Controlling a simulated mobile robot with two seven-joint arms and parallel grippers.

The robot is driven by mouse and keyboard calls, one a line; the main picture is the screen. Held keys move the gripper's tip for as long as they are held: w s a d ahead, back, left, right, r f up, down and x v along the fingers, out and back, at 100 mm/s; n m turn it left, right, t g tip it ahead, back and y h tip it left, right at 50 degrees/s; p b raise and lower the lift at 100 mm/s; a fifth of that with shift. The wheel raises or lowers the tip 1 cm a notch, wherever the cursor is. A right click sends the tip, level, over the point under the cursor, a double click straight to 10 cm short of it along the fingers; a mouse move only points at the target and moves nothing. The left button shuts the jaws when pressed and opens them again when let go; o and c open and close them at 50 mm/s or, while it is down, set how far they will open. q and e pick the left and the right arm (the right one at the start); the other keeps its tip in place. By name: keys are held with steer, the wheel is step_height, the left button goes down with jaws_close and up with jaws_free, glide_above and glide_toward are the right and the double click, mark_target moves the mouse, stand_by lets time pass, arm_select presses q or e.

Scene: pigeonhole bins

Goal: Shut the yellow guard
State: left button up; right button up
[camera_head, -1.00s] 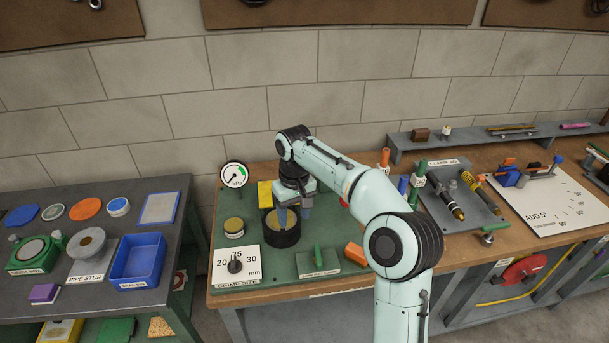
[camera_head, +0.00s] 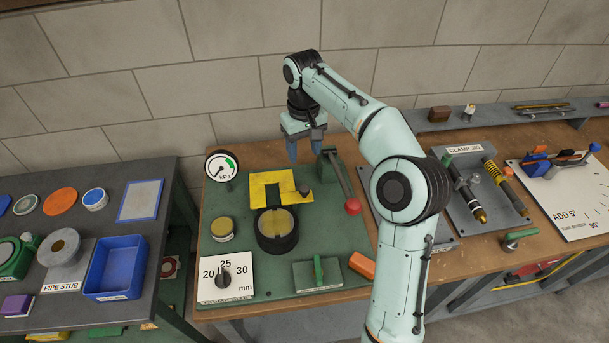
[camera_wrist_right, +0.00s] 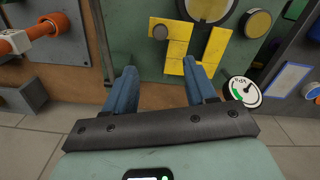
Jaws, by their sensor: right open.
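The yellow guard (camera_head: 262,184) is a U-shaped plate on the green press base, just behind the black ring (camera_head: 277,240). Its open side faces the ring, and it does not cover the ring. A dark round knob (camera_head: 304,190) is at its right arm. The guard also shows in the right wrist view (camera_wrist_right: 176,56), with the knob (camera_wrist_right: 160,32) at its upper left. My right gripper (camera_head: 305,150) is open and empty, with blue fingers pointing down behind the guard. In the right wrist view the fingers (camera_wrist_right: 160,78) frame nothing held. My left gripper is not in view.
A lever with a red ball (camera_head: 352,206) stands right of the guard, close to my gripper. A pressure gauge (camera_head: 222,166) is at left. A size dial (camera_head: 224,278), a green-handled block (camera_head: 318,272) and an orange block (camera_head: 362,265) lie in front.

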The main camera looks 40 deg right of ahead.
mark_target(304, 187)
steer(key=f, duration=1.1)
steer(key=shift+s+a+f, duration=0.1)
steer(key=shift+s+f, duration=0.1)
steer(key=shift+f, duration=0.8)
